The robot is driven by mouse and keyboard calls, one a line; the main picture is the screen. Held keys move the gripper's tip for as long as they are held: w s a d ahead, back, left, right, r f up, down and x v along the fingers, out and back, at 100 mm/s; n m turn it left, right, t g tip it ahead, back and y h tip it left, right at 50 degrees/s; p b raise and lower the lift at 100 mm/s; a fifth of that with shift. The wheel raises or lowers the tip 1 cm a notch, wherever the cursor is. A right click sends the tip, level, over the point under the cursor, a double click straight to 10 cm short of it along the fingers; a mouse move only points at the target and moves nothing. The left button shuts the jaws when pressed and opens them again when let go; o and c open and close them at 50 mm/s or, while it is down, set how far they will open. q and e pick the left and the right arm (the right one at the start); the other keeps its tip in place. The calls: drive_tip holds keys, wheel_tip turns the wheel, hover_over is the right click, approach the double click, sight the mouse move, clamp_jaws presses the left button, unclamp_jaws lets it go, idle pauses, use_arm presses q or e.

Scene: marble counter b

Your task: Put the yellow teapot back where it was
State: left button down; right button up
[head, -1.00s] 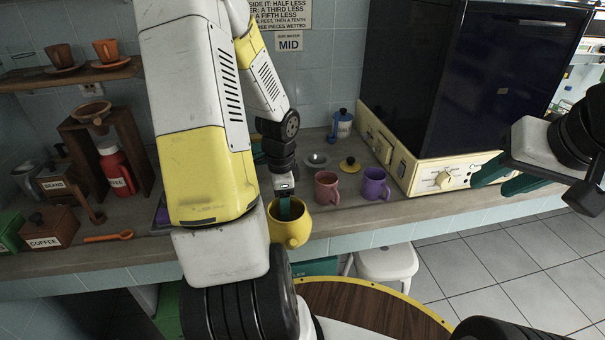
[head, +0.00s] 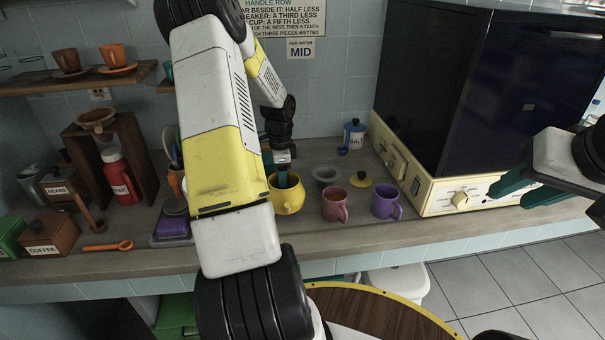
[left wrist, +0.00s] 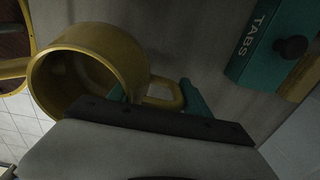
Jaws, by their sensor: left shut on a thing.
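The yellow teapot (head: 287,197) is lidless, with its opening facing up, at the counter among the cups. I cannot tell whether its base touches the counter. My left gripper (head: 284,178) is shut on it from behind and above. In the left wrist view the teapot (left wrist: 88,72) shows its open, empty-looking inside, and its handle (left wrist: 163,94) lies between the teal fingers of my left gripper (left wrist: 158,97). A yellow lid (head: 359,181) with a dark knob lies on the counter to the right. My right gripper (head: 518,190) is at the right, in front of the cream machine, its fingers apart and empty.
A pink mug (head: 335,204) and a purple mug (head: 386,202) stand right of the teapot. A grey bowl (head: 326,175) and a blue salt jar (head: 354,133) are behind. A purple-topped scale (head: 173,227) is left. In the left wrist view a teal TABS box (left wrist: 268,40) is close by.

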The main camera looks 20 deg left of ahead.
use_arm(q)
drive_tip(key=shift+w+a+f, duration=0.15)
drive_tip(key=shift+w+a, duration=0.2)
drive_tip(key=shift+w, duration=0.05)
drive_tip(key=shift+f, duration=1.65)
drive_tip(key=shift+c, duration=2.4)
unclamp_jaws()
drive_tip(key=shift+f, duration=0.15)
